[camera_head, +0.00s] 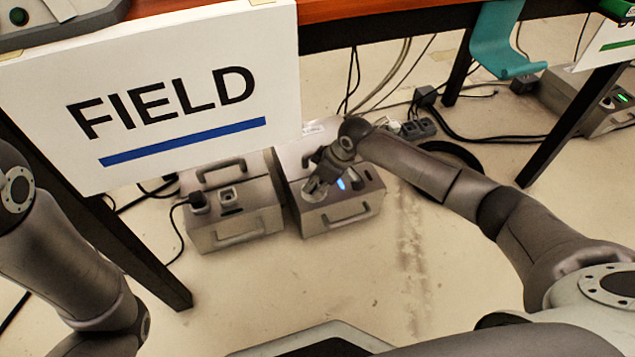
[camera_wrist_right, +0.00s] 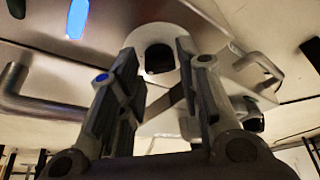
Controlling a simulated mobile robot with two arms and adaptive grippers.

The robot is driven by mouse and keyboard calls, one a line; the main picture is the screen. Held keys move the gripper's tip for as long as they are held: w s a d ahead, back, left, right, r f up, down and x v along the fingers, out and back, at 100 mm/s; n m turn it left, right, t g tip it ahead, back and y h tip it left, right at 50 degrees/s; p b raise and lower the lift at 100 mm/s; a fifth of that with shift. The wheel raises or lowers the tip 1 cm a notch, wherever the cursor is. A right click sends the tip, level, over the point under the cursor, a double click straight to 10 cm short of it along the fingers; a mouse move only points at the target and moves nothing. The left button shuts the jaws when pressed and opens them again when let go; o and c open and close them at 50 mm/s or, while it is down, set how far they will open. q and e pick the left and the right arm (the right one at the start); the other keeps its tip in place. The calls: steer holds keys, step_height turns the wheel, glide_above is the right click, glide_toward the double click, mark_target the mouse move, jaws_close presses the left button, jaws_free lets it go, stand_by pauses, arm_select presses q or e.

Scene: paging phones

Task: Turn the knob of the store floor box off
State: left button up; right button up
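A grey floor box (camera_head: 345,215) with a front handle and a lit blue strip (camera_head: 341,184) stands under the table. My right gripper (camera_head: 318,182) is over its top, left of the strip. In the right wrist view the gripper (camera_wrist_right: 163,70) is open, with a finger on each side of a pale round plate with a dark knob-like part (camera_wrist_right: 160,58) between the tips. I cannot tell if the fingers touch it. The blue light (camera_wrist_right: 77,18) also shows there. No name is readable on the box. My left gripper is out of view.
A similar grey box (camera_head: 236,228) stands close on the left, with a plug and cable. A FIELD sign (camera_head: 180,60) hangs from the table. Another box (camera_head: 610,112) with a green light is at far right. Table legs and cables surround the boxes; the front floor is clear.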

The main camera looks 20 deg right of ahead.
steer(key=c, duration=0.5)
